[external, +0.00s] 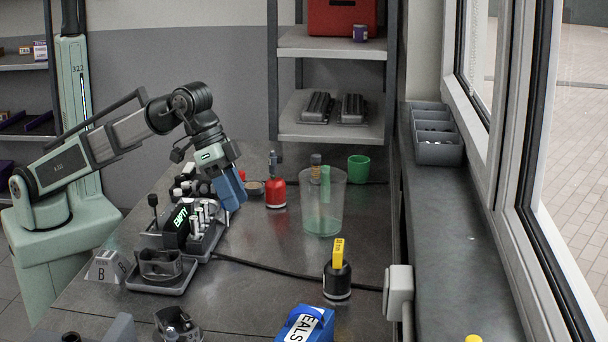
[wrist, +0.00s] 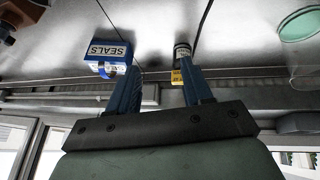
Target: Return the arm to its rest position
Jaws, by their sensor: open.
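My gripper (external: 236,206) hangs from my bent arm above the back-left part of the grey workbench (external: 300,260), with its blue fingers pointing down. In the wrist view my gripper (wrist: 160,75) has its two blue fingers spread apart, with nothing between them. In the external view it is left of a red oil can (external: 275,192) and appears apart from it. The small parts behind the fingers are partly hidden.
A tray of metal parts (external: 205,238) with a display stands beneath my arm. A clear cup (external: 323,210), green cup (external: 358,169), black bottle with yellow top (external: 337,277) and blue SEALS box (external: 305,325) stand rightward. The bench centre is mostly clear. Windows line the right.

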